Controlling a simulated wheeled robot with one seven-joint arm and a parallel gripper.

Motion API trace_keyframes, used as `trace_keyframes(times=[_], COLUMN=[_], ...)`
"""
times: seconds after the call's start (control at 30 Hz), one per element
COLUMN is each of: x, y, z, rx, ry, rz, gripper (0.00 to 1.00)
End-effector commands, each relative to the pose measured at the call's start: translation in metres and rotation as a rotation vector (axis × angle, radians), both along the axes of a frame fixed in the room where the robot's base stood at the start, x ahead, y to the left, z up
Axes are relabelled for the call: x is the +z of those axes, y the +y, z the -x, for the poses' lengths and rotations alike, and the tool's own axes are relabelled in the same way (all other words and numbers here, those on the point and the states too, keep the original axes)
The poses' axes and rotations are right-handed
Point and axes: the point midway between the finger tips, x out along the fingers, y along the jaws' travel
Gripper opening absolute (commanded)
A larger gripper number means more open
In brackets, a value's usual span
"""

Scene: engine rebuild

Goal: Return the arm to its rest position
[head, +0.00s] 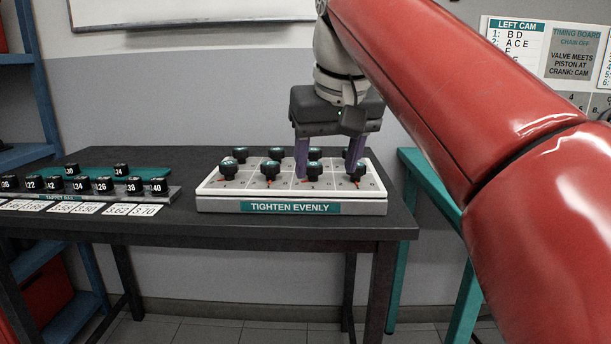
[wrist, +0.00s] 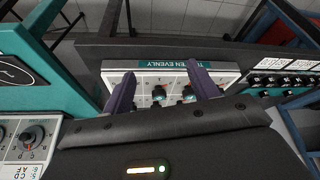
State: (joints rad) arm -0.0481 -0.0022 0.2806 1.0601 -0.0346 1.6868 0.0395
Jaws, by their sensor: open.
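My gripper (head: 329,160) hangs from my red arm over the right part of the board labelled "TIGHTEN EVENLY" (head: 290,207). Its two purple fingers are spread wide, pointing down, with no object seen held between them. In the head view the fingertips overlap the board's knobs, and I cannot tell whether they touch them. In the wrist view my gripper (wrist: 161,82) is also open, with dark knobs (wrist: 188,95) of the board showing between and beyond the fingers. Several black knobs with teal tops (head: 228,169) stand on the board in two rows.
The board stands on a dark table (head: 300,232). A tappet rack (head: 100,190) with several numbered black pieces is at the left. A teal stand (head: 425,180) is at the right, blue shelving (head: 25,157) at the far left. Signs (head: 515,42) hang on the wall. The space above the table's left half is free.

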Motion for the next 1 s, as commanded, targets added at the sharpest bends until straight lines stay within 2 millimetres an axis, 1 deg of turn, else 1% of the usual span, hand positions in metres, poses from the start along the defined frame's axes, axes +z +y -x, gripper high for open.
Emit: trace_keyframes(times=[0.17, 0.27, 0.37, 0.47, 0.57, 0.67, 0.7, 0.77, 0.8, 0.9, 1.0], x=[-0.013, -0.024, -0.039, -0.059, -0.088, -0.127, -0.144, -0.17, -0.188, -0.229, -0.262], y=[-0.007, -0.013, -0.021, -0.032, -0.048, -0.069, -0.076, -0.088, -0.094, -0.108, -0.117], z=[0.009, 0.015, 0.023, 0.034, 0.051, 0.073, 0.083, 0.098, 0.107, 0.13, 0.148], rx=[-0.02, -0.035, -0.055, -0.079, -0.112, -0.152, -0.167, -0.191, -0.204, -0.235, -0.257], ry=[-0.009, -0.016, -0.023, -0.03, -0.042, -0.057, -0.062, -0.07, -0.073, -0.082, -0.089], rz=[0.013, 0.02, 0.027, 0.034, 0.037, 0.034, 0.03, 0.023, 0.017, 0.001, -0.014], gripper=[0.59, 0.59, 0.59, 0.59, 0.59, 0.59, 0.59, 0.59, 0.59, 0.59, 0.59])
